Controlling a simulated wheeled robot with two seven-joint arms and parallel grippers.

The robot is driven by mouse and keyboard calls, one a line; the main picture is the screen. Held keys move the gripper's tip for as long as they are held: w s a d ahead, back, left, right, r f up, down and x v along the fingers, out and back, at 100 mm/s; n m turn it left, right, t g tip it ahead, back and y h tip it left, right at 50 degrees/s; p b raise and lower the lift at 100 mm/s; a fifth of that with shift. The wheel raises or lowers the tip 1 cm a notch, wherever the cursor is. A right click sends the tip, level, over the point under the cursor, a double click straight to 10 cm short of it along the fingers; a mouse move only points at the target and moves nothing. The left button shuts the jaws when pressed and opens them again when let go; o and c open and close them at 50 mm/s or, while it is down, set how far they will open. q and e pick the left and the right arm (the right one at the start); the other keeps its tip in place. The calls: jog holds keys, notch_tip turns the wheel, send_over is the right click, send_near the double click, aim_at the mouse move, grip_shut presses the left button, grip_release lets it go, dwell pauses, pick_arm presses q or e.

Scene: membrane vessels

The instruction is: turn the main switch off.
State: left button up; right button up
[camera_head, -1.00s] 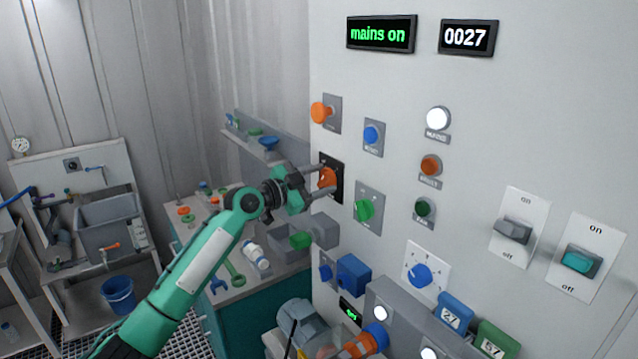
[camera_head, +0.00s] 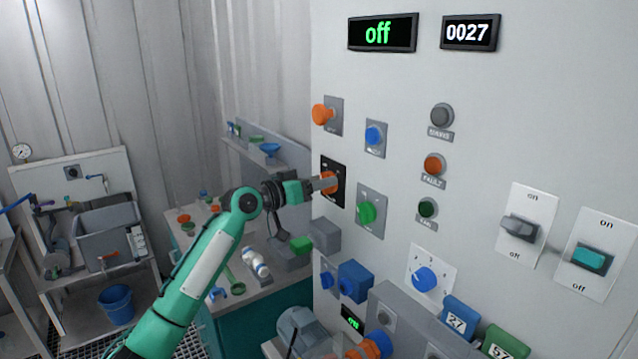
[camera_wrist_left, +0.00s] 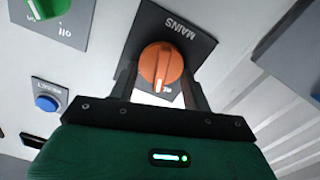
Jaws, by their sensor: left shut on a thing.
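The main switch is an orange rotary knob (camera_head: 328,182) on a black plate on the grey panel; in the left wrist view the knob (camera_wrist_left: 162,64) sits on a plate marked "MAINS" (camera_wrist_left: 180,28). My left gripper (camera_head: 322,184) is at the knob, with one finger on each side of it; in the left wrist view the gripper (camera_wrist_left: 160,85) is shut on it. The display (camera_head: 377,33) at the panel's top reads "off" in green. The round lamp (camera_head: 441,116) on the panel is grey and unlit. My right gripper is not in view.
Close to the main switch are an orange knob (camera_head: 323,114), a blue button (camera_head: 374,135) and a green knob (camera_head: 366,212). Two rocker switches (camera_head: 520,228) (camera_head: 593,258) are at the right. A bench (camera_head: 262,290) with fittings stands left of the panel.

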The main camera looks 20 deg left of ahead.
pick_arm(q)
jog(key=shift+w+a+f+n+p, duration=0.1)
jog(key=shift+n+p, duration=0.4)
jog(key=shift+n, duration=1.8)
jog(key=o, duration=1)
jog(key=shift+b+v, duration=3)
jog(key=shift+v, duration=3.95)
